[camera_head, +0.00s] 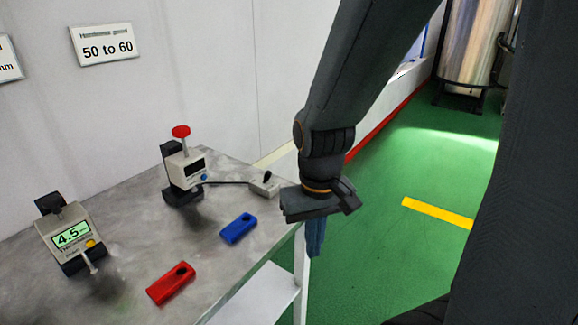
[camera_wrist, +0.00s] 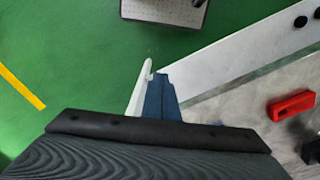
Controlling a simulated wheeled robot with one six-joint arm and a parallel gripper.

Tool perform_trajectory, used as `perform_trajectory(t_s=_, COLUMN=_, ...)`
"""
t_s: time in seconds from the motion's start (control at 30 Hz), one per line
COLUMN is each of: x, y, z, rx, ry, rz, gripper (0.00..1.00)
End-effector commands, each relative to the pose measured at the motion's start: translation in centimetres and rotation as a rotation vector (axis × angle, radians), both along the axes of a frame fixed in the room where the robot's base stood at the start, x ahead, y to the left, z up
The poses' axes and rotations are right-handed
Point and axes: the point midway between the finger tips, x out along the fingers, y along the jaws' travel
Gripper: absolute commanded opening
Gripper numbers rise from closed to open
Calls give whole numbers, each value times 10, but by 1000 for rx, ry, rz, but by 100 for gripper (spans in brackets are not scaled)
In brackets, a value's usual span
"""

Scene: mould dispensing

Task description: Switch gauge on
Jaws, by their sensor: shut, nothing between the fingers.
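In the head view a grey gauge with a red-topped plunger (camera_head: 184,165) stands at the back of the table. Its small display is dark, and a blue button sits below it. A cable runs from it to a small light box with a black knob (camera_head: 265,183). A second gauge (camera_head: 67,236), at the left, has a lit display reading 4.5 and a yellow button. My gripper (camera_head: 316,240) points down, just off the table's right edge, apart from both gauges. Its blue fingers (camera_wrist: 160,85) are together and empty in the wrist view.
A red block (camera_head: 171,284) and a blue block (camera_head: 238,228), each with a dark hole, lie on the grey table (camera_head: 125,205). A white lower shelf (camera_head: 258,296) shows under the table. Open green floor (camera_head: 425,165) lies to the right. Wall signs hang behind.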

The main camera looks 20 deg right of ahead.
Motion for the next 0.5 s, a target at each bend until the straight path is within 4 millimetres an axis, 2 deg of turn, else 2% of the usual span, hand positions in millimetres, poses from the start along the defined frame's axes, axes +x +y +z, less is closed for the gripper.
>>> perform_trajectory(t_s=0.17, x=0, y=0, z=0, rx=0, ry=0, rz=-1, gripper=0)
perform_trajectory(t_s=0.27, x=4, y=-1, z=2, rx=17, ry=1, rz=-67, gripper=0)
perform_trajectory(t_s=0.37, x=18, y=-4, z=9, rx=74, ry=11, rz=-283, gripper=0)
perform_trajectory(t_s=0.5, x=57, y=-14, z=28, rx=230, ry=38, rz=-796, gripper=0)
